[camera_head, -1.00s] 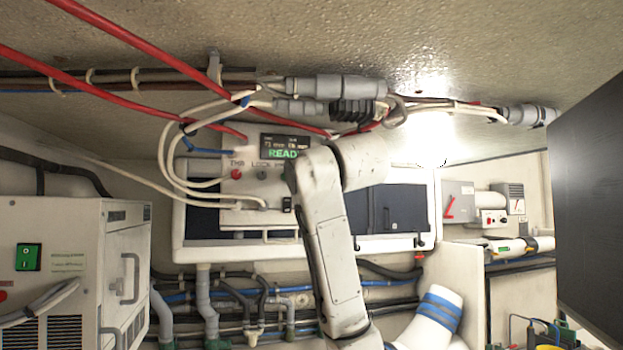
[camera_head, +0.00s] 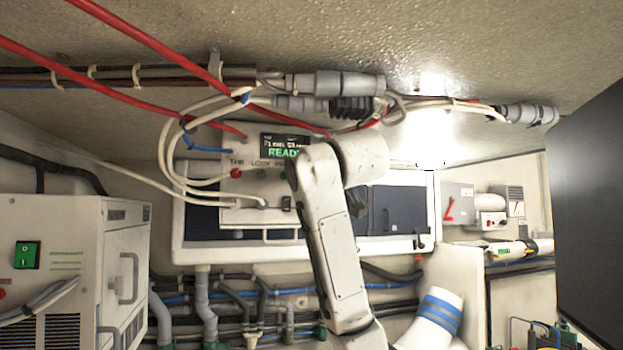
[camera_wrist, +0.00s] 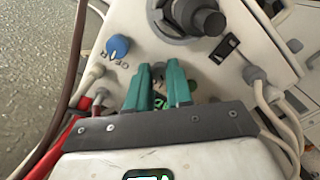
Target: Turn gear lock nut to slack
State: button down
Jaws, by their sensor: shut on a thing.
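The control box (camera_head: 222,200) is a pale panel with a lit display reading READY (camera_head: 284,149) and small labels THR and LOCK. In the wrist view, a blue knob (camera_wrist: 118,46) marked GEAR stands left of my gripper, apart from it. My gripper (camera_wrist: 158,78) has teal fingers drawn close together at the panel face. They are shut on a small part between them, seemingly the gear lock nut; the fingers hide most of it, so its turn angle cannot be read. In the head view my own arm hides the gripper.
A large dark round fitting (camera_wrist: 197,17) and a black switch (camera_wrist: 225,48) sit beyond and right of the fingers. White cables (camera_head: 180,150) and red cables (camera_head: 110,105) run around the box. A white cabinet (camera_head: 70,235) stands at left; a dark panel (camera_head: 590,200) fills the right.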

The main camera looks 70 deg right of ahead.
jog(key=shift+n+b, duration=0.4)
jog(key=shift+n, duration=3.2)
jog(key=c, duration=1)
grip_release()
jog(key=shift+a, duration=0.1)
jog(key=b+v, duration=0.3)
jog(key=v, duration=0.7)
jog(key=shift+s+a+b, duration=0.2)
jog(key=shift+s+b, duration=0.1)
jog(key=shift+b, duration=0.05)
